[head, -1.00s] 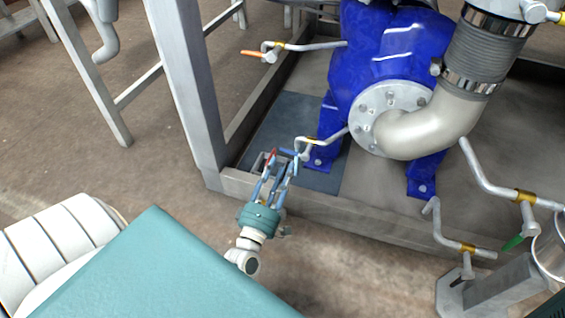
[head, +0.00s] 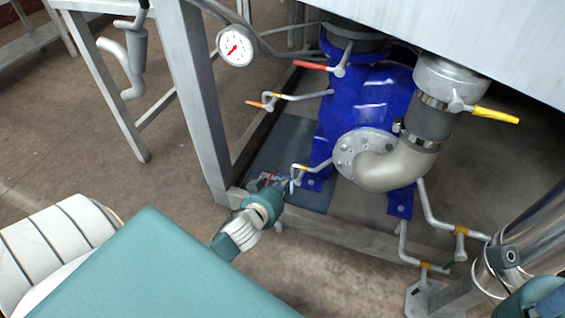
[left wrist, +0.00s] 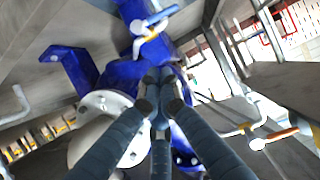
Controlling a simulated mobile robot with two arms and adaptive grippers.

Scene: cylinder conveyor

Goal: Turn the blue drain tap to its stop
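The blue drain tap (head: 292,184) is a small blue lever on a short pipe with a brass fitting, low at the front left of the blue pump. In the left wrist view the blue lever (left wrist: 160,16) is near the top, above and apart from my fingertips. My left gripper (head: 277,184) reaches in from the lower left, just left of the tap. In the left wrist view its dark fingers (left wrist: 160,95) converge close together; whether a gap stays between the tips is unclear. No tap shows between them.
The blue pump (head: 375,100) stands inside a grey metal frame (head: 197,100), whose low front rail runs below the tap. Other levers are orange (head: 256,104), red (head: 311,66), yellow (head: 496,115) and green (head: 449,265). A round gauge (head: 236,46) hangs at the upper left.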

